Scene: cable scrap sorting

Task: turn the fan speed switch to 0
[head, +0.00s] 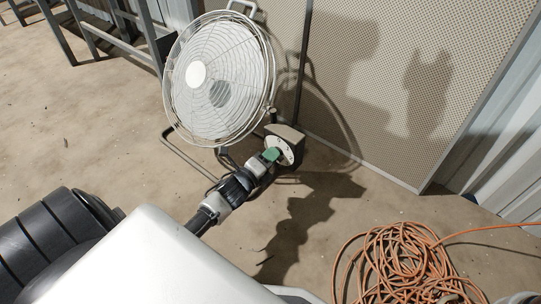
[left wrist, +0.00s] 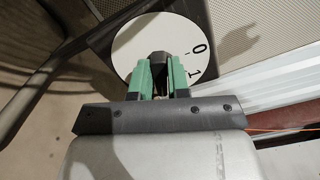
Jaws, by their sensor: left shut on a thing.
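The fan (head: 190,110) has a round white wire cage and stands before a perforated panel. Beside its base is a dark switch box (head: 290,133) with a round white dial (head: 287,152). In the left wrist view the dial (left wrist: 128,50) shows a 0 and a 1 along its right side. My left gripper (head: 272,154) has green fingers and is at the dial. In the left wrist view the gripper (left wrist: 159,75) is shut on the black switch knob (left wrist: 159,62). The fingers hide part of the knob, and I cannot tell which mark it points to.
The perforated panel (head: 400,80) stands close behind the fan and switch box. An orange cable coil (head: 395,265) lies on the floor at the lower right. Metal frames (head: 100,30) stand at the upper left. The floor left of the fan is mostly clear.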

